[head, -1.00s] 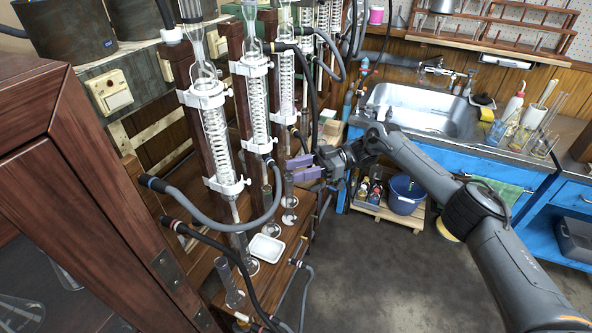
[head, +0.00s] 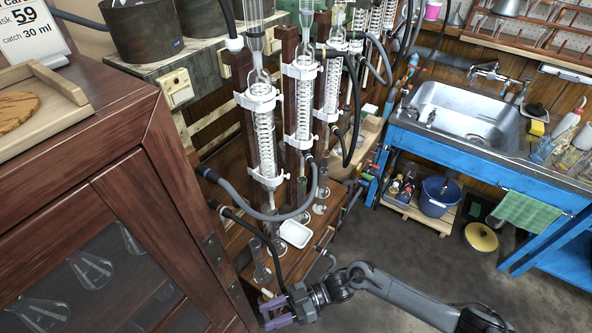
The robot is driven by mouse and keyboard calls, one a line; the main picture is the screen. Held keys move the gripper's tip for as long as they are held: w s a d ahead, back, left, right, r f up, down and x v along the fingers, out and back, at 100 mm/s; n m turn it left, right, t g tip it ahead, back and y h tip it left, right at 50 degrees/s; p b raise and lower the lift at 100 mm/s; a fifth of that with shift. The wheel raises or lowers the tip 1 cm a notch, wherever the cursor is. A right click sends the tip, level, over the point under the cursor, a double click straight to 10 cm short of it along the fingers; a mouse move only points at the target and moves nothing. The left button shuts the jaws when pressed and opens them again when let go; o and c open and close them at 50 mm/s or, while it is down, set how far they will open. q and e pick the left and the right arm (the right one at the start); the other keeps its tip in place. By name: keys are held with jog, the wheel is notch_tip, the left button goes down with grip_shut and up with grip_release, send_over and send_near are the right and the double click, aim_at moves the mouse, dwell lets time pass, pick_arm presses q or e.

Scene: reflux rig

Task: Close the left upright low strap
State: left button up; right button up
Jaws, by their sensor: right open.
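The left upright (head: 240,118) is a dark wooden post with a glass coil condenser (head: 263,140) standing along its front. A white low strap (head: 268,181) goes round the lower part of this condenser; I cannot tell whether it is open or shut. A similar white high strap (head: 257,97) sits above it. My right gripper (head: 266,313), with purple fingers, is open and empty. It is at the bottom of the head view, well below the low strap and apart from it. My left gripper is not in view.
A grey hose (head: 270,215) loops below the low strap, and a black hose (head: 247,232) hangs near my right gripper. A white tray (head: 295,233) lies on the wooden bench. A dark wooden cabinet (head: 130,150) fills the left side. Open floor lies at the right.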

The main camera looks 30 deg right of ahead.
jog(key=s+a+r+m+t+h+p, duration=0.4)
jog(key=a+r+t+h, duration=0.1)
jog(key=a+t, duration=0.1)
jog(key=s+d+r+m+g+h+p, duration=0.1)
jog(key=s+d+r+m+h, duration=0.2)
jog(key=d+h, duration=0.5)
jog(key=s+d+r+m+g+h+p, duration=0.1)
jog(key=s+d+r+m+h+p, duration=0.2)
jog(key=d, duration=0.8)
jog(key=n+t+y+p, duration=0.1)
jog(key=t+y+p, duration=0.6)
jog(key=t+p, duration=0.25)
send_near(278, 179)
jog(key=s+d+f, duration=0.1)
jog(key=s+d, duration=0.1)
jog(key=d, duration=0.2)
pick_arm(q)
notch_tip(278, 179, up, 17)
jog(key=b, duration=0.1)
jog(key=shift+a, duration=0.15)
pick_arm(e)
jog(key=x, duration=1)
jog(key=shift+w+d+f, duration=0.15)
jog(key=shift+w+d, duration=0.05)
jog(key=shift+w, duration=0.05)
